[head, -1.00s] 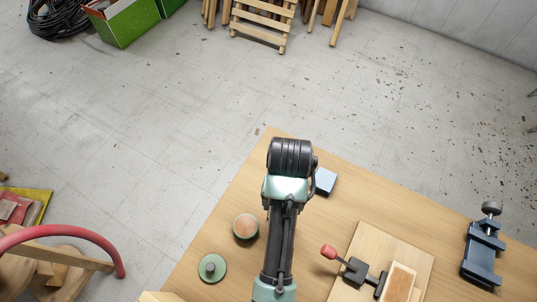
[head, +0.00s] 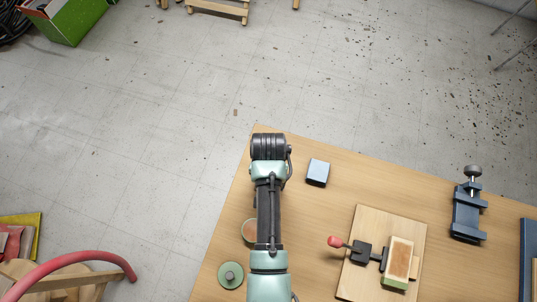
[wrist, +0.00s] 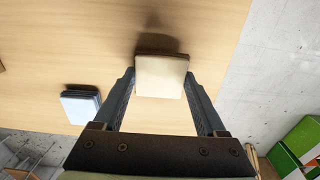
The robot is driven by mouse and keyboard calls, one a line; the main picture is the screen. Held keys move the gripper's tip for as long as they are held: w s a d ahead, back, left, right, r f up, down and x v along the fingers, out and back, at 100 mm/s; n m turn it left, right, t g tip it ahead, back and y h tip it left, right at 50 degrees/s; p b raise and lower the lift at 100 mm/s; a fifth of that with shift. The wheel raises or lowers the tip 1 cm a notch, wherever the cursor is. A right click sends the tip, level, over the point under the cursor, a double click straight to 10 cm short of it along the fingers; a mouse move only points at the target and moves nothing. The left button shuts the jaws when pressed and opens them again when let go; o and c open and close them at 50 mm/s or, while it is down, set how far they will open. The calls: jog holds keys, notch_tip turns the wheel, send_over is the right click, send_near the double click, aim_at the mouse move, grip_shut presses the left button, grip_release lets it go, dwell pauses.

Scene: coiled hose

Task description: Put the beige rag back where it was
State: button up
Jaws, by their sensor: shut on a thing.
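The beige rag (wrist: 161,76) is a pale, folded, block-like piece in the wrist view. My gripper (wrist: 160,84) is shut on it, with one dark finger at each side. A shadow lies on the wooden table (wrist: 60,40) just beyond the rag, so it seems held above the top; the exact height is unclear. In the head view my arm ends over the table's far left corner and hides both the rag and the fingers.
A blue-grey block (head: 318,172) lies right of my arm, also in the wrist view (wrist: 82,104). A round tin (head: 249,231) and green lid (head: 230,275) are near my arm's left side.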

jog(key=shift+w+f, duration=0.1)
jog(key=shift+f, duration=0.35)
jog(key=o, duration=1.1)
jog(key=shift+f, duration=0.15)
jog(key=shift+o, duration=0.2)
notch_tip(320, 180, up, 12)
jog(key=w+r+n+t, duration=0.1)
jog(key=w+r+t, duration=0.7)
jog(key=w+r, duration=0.7)
jog(key=w+r+n+t, duration=0.1)
jog(key=w+r+t, duration=0.15)
jog(key=r, duration=0.65)
jog(key=w+r+t, duration=0.1)
jog(key=r+t, duration=0.3)
jog(key=r, duration=0.4)
jog(key=s+r+t, duration=0.3)
jog(key=r+t, duration=0.3)
jog(key=r, duration=1.1)
jog(key=s+r+n+t, duration=0.1)
jog(key=s+r+t, duration=0.6)
jog(key=s+r, duration=0.5)
notch_tip(320, 180, up, 4)
jog(key=shift+f+n+b, duration=0.15)
jog(key=shift+n+b, duration=0.15)
jog(key=shift+b, duration=0.1)
